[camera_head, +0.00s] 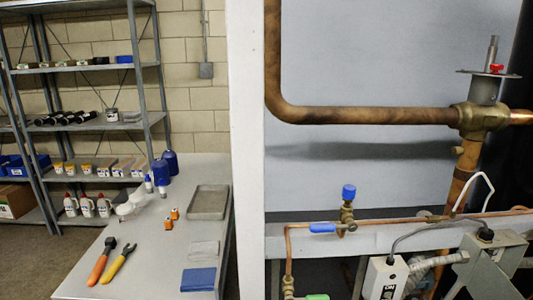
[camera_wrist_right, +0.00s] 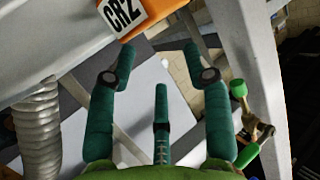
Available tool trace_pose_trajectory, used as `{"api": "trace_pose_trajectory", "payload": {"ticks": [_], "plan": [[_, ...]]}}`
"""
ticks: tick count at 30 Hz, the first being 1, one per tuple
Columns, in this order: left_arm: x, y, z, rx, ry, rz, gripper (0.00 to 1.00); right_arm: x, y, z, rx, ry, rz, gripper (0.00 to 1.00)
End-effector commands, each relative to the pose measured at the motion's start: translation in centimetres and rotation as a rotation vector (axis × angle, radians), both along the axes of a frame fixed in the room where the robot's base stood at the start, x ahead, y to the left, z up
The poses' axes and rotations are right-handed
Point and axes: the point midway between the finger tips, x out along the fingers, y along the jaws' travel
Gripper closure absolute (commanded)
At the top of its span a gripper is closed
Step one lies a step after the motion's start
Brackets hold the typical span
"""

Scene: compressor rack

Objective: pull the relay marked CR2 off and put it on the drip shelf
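The orange relay with a white label reading CR2 (camera_wrist_right: 140,12) is at the top of the right wrist view, cut off by the frame edge. My right gripper (camera_wrist_right: 158,58) has teal fingers spread apart, with nothing between them. Its fingertips point toward the relay and look apart from it. A third finger stands in the middle, lower down. Neither gripper shows in the head view, and I cannot make out the CR2 relay there. I cannot tell for sure which surface is the drip shelf.
A green-capped brass valve (camera_wrist_right: 243,100) stands close right of my right gripper, and a corrugated hose (camera_wrist_right: 38,135) is at left. The workbench (camera_head: 80,280) holds pliers, small orange parts and a grey tray (camera_head: 208,203). Copper piping (camera_head: 370,114) crosses the rack.

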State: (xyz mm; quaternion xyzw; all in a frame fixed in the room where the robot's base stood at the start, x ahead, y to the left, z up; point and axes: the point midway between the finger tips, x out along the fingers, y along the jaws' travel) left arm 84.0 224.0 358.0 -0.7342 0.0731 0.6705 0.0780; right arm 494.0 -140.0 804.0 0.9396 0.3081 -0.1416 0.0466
Motion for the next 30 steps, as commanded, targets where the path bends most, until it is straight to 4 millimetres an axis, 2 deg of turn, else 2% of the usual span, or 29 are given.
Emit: {"api": "trace_pose_trajectory", "payload": {"ticks": [8, 21, 30], "plan": [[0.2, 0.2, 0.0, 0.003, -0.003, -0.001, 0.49, -0.9, -0.7, 0.2, 0.002, 0.003, -0.001, 0.5], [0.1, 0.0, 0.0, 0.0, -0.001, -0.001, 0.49, -7.7, -5.5, 2.8, -0.002, 0.003, 0.001, 0.5], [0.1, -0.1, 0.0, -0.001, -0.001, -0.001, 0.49, -9.3, -6.8, 3.5, 0.0, 0.0, 0.0, 0.5]]}}
